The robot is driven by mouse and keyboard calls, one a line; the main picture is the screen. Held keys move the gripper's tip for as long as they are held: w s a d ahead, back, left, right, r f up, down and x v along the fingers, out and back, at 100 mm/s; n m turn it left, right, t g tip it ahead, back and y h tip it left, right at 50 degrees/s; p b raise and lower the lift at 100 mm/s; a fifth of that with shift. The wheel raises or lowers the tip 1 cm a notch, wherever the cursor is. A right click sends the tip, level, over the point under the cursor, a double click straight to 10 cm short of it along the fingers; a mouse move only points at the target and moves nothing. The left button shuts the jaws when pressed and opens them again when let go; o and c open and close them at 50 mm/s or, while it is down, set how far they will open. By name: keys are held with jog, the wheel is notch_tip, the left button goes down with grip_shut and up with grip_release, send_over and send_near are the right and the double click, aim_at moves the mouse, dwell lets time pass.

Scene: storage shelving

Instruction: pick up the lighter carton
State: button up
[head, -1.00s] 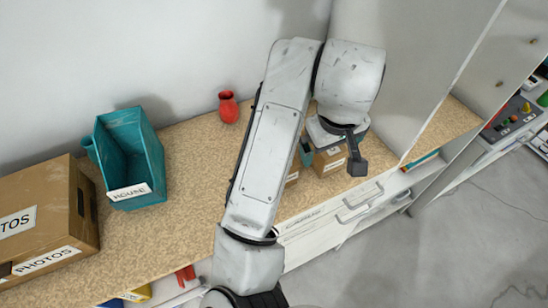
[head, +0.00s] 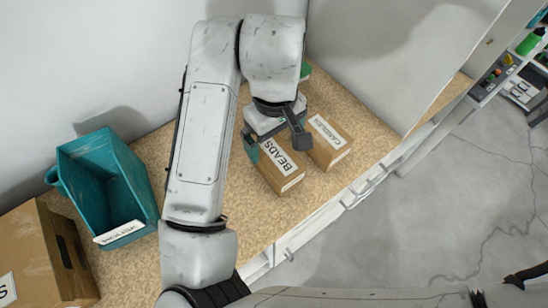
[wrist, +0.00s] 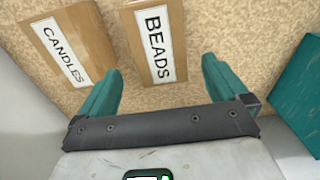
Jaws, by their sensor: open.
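Two brown cardboard cartons lie side by side on the speckled shelf top, the beads carton (head: 278,170) and the candles carton (head: 330,138). Both have white labels and look alike in colour; which is lighter cannot be told. My gripper (head: 276,143) is open over the back part of the beads carton, partly hiding it. In the wrist view, the beads carton (wrist: 160,45) lies ahead of and between the teal fingers of my gripper (wrist: 162,68), and I cannot tell if they touch it. The candles carton (wrist: 68,45) is left of the left finger.
A teal bin (head: 108,185) stands left of my arm on the shelf top (head: 150,150), with a larger brown box (head: 45,250) at the lower left. A wall closes the back.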

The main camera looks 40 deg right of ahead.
aim_at(274, 151)
notch_tip(274, 151, down, 3)
jog(key=shift+w, duration=0.1)
jog(key=shift+s+f+p, duration=0.15)
jog(key=shift+f+p, duration=0.2)
jog(key=shift+f, duration=1)
jog(key=shift+s+f+p, duration=0.1)
jog(key=shift+f+p, duration=0.2)
jog(key=shift+f, duration=1.05)
jog(key=c, duration=1.1)
